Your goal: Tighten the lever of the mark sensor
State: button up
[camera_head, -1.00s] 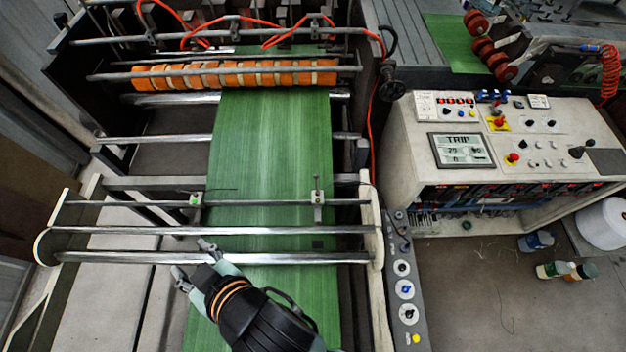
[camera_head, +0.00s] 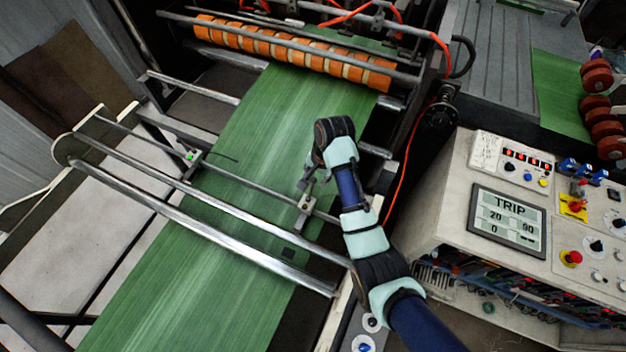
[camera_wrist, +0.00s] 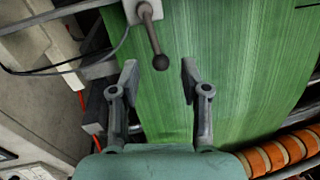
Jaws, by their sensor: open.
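The lever (camera_wrist: 153,38) is a short grey rod with a dark ball knob, hanging from a small metal block (camera_wrist: 143,10) at the top of the wrist view. In the head view this block (camera_head: 305,207) sits on the thin cross bar, at the right part of the green web. My gripper (camera_wrist: 160,78) is open above the web, its fingertips either side of and just below the knob in the picture. Contact with the knob cannot be told. In the head view my gripper (camera_head: 306,178) is beside the block, and the lever is hard to make out.
Another block with a green light (camera_head: 190,156) sits further left on the thin bar (camera_head: 245,178). Steel rollers (camera_head: 215,240) cross the green web (camera_head: 165,290). Orange rollers (camera_head: 290,55) stand behind. A control panel (camera_head: 508,222) reading TRIP is at the right.

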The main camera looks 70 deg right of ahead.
aim_at(314, 179)
jog(key=shift+w+f, duration=0.2)
jog(key=shift+f, duration=0.75)
jog(key=shift+w+f, duration=0.2)
jog(key=shift+f, duration=0.75)
grip_shut()
jog(key=shift+w+a+n+g+y+p, duration=0.35)
jog(key=shift+w+a+n, duration=0.35)
jog(key=shift+n, duration=1.8)
jog(key=shift+w+a+n+g+y+p, duration=0.1)
jog(key=shift+w+a+n+y+p, duration=0.6)
jog(key=shift+n, duration=1.8)
jog(key=shift+w+a+n+g+y+p, duration=0.2)
jog(key=shift+w+a+n, duration=0.5)
jog(key=shift+n, duration=1.8)
jog(key=shift+w+d, duration=0.15)
jog(key=shift+w, duration=0.05)
